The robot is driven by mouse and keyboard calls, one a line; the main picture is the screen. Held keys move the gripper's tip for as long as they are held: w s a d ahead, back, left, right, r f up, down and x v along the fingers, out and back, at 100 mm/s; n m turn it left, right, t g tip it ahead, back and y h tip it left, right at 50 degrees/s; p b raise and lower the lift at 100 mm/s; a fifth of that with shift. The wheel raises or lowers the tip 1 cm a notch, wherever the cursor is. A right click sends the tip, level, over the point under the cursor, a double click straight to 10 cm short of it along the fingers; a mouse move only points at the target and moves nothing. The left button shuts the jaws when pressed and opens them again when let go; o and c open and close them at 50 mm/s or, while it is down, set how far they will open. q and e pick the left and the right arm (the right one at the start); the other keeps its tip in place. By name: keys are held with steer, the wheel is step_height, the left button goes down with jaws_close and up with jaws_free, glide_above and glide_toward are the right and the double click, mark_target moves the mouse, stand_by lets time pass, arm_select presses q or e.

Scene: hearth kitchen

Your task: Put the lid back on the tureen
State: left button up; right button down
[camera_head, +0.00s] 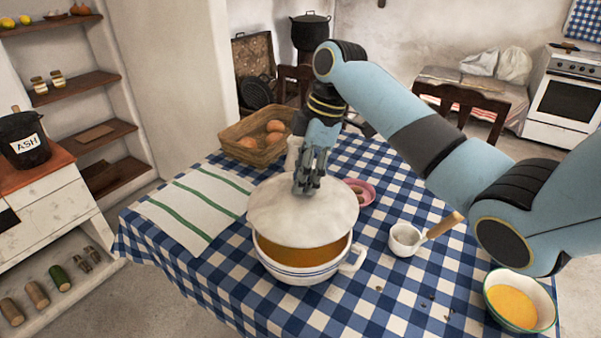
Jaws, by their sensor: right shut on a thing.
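The white tureen (303,274) stands on the checked table and has a blue line round it and a handle at its right. Orange-brown soup (304,256) shows in its open front part. The pale round lid (301,218) is above the tureen, covering its rear part from this view. My right gripper (307,187) points down and is shut at the top middle of the lid, on its knob, which the fingers hide. I cannot tell whether the lid touches the rear rim. My left gripper is not in view.
The blue-checked table (340,310) holds a striped towel (196,208), a basket of bread (255,152), a pink dish (359,191), a small white ladle (405,238) with a wooden handle, and a bowl of yellow food (519,301). Crumbs lie right of the tureen.

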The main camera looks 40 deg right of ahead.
mark_target(302, 196)
steer(key=shift+w+f+b, duration=0.2)
steer(key=shift+f+b, duration=0.6)
steer(key=shift+f, duration=0.2)
step_height(302, 196, down, 2)
steer(key=shift+b, duration=1)
steer(key=shift+f, duration=0.7)
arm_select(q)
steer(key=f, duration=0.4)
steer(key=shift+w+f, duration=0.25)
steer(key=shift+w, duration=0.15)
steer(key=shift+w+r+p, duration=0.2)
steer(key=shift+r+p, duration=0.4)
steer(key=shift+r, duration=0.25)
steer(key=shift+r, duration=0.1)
arm_select(e)
steer(key=shift+f, duration=0.45)
